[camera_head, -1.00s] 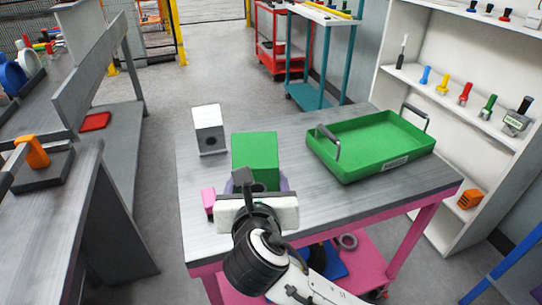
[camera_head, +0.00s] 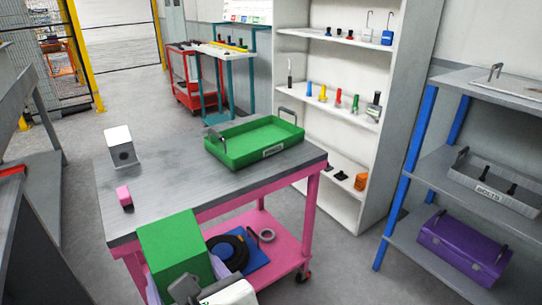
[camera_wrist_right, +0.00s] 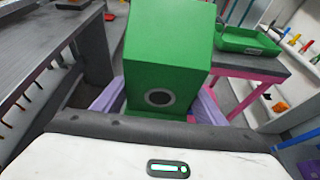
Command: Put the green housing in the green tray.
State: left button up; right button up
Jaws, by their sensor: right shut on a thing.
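The green housing (camera_head: 174,250) is a green block at the bottom of the head view, in front of the near edge of the pink-legged table. My right gripper (camera_head: 194,290) is shut on it. In the right wrist view the housing (camera_wrist_right: 168,55) shows a round dark hole with a pale ring, between the purple fingers of the gripper (camera_wrist_right: 160,103). The green tray (camera_head: 240,153) stands on the far right part of the tabletop, with a handle at each end and a white label. It looks empty. My left gripper is not in view.
A white shelf (camera_head: 335,150) stands behind, and a blue-grey rack (camera_head: 440,180) at right.

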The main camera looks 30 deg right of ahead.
aim_at(245, 151)
jog(key=k, duration=0.1)
jog(key=u, duration=3.65)
jog(key=k, duration=2.8)
jog(key=z, duration=1.85)
jog(key=i, duration=0.5)
jog(key=z, duration=0.1)
